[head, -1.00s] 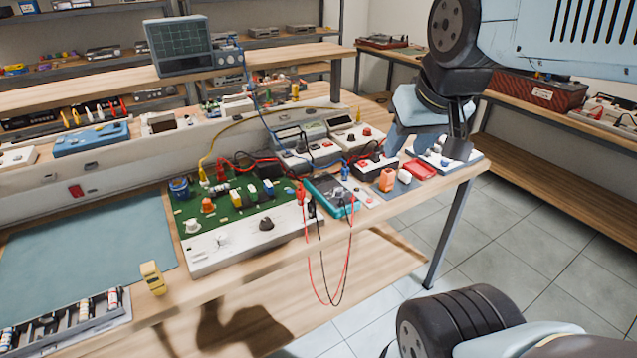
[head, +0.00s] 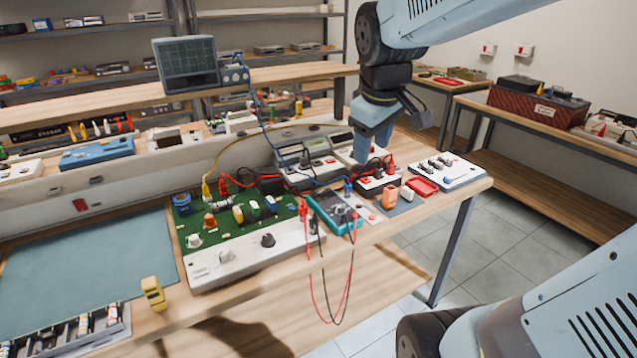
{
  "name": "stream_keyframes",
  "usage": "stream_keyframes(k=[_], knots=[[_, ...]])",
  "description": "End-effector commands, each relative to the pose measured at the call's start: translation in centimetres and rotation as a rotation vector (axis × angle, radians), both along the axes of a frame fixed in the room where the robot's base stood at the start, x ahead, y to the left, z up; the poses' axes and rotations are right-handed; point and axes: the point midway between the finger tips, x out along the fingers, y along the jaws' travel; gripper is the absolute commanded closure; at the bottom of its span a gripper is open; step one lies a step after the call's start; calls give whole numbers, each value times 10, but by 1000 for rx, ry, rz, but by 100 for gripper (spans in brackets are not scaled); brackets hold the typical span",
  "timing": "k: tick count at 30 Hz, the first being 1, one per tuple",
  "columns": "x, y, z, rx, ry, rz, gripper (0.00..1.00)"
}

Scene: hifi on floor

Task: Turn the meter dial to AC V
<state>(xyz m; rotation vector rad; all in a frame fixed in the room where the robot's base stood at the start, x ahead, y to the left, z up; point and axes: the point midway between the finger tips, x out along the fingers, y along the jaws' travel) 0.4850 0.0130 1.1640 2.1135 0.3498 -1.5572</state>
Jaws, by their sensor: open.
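A teal handheld meter (head: 333,212) lies on the bench right of the green circuit board, near the front edge. Its dial is too small for me to read its setting. Red and black leads run from its near end and hang over the bench edge in a loop. My gripper (head: 366,152) is open, pointing down above the back of the bench, behind and to the right of the meter and apart from it. Its fingers partly hide the instruments behind them.
The green board (head: 240,217) with a white knob panel (head: 255,255) is left of the meter. An orange block (head: 390,197), a red tray (head: 422,186) and a white switch panel (head: 447,172) are to its right. Blue and yellow cables cross behind. A teal mat (head: 90,262) lies left.

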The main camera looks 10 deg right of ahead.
Motion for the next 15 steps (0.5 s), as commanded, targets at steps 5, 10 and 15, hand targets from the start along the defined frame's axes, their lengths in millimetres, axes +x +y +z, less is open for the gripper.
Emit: stream_keyframes(k=[5, 10, 15], knots=[[44, 0, -19, -73, 99, 219, 46], [84, 0, -41, -120, 183, 444, 46], [122, -1, -69, -137, 254, 673, 46]])
